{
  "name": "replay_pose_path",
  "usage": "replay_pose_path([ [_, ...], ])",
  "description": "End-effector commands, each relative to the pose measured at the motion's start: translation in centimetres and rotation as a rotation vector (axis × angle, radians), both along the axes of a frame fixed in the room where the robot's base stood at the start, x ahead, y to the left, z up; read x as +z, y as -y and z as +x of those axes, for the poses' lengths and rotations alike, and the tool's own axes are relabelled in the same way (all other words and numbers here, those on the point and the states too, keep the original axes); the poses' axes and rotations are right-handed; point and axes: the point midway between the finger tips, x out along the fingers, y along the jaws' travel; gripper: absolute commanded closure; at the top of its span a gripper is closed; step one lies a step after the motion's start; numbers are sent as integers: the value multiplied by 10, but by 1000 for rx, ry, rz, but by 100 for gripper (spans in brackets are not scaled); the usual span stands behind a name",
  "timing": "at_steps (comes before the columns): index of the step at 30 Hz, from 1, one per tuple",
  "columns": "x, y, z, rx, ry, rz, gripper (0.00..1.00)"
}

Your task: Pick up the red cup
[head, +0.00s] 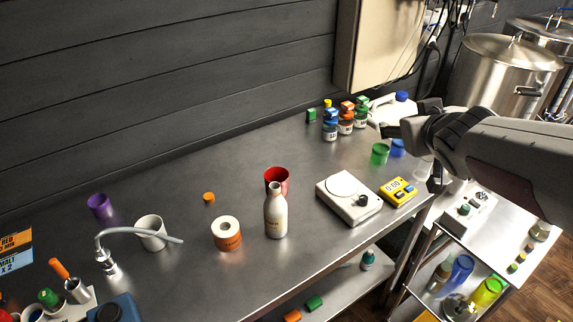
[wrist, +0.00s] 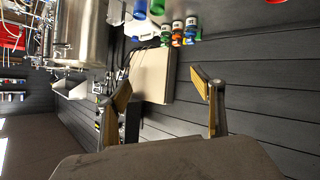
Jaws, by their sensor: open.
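The red cup (head: 284,176) stands on the steel table in the head view, behind a cream bottle (head: 276,216) that hides part of its front. My gripper (head: 395,125) is at the right of the head view, above the back right part of the table, well to the right of the cup. In the wrist view my gripper (wrist: 168,92) shows its two fingers wide apart with nothing between them.
A white scale (head: 360,211) and yellow meter (head: 398,188) stand right of the bottle. Green (head: 380,153) and blue (head: 397,147) cups and several small jars (head: 346,119) stand at the back.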

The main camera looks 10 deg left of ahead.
Motion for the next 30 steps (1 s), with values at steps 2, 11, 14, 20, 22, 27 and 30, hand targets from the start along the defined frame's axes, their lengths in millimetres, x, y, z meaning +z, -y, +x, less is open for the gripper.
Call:
replay_pose_path([
  [2,-5,-14,17,48,17,2,33],
  [11,-26,-75,66,251,73,36,33],
  [14,-37,-96,77,324,80,52,33],
  [20,-64,-140,91,477,81,99,33],
  [22,-75,-155,93,532,74,117,33],
  [27,-105,-191,91,668,49,169,33],
  [30,-124,-211,86,749,26,204,33],
])
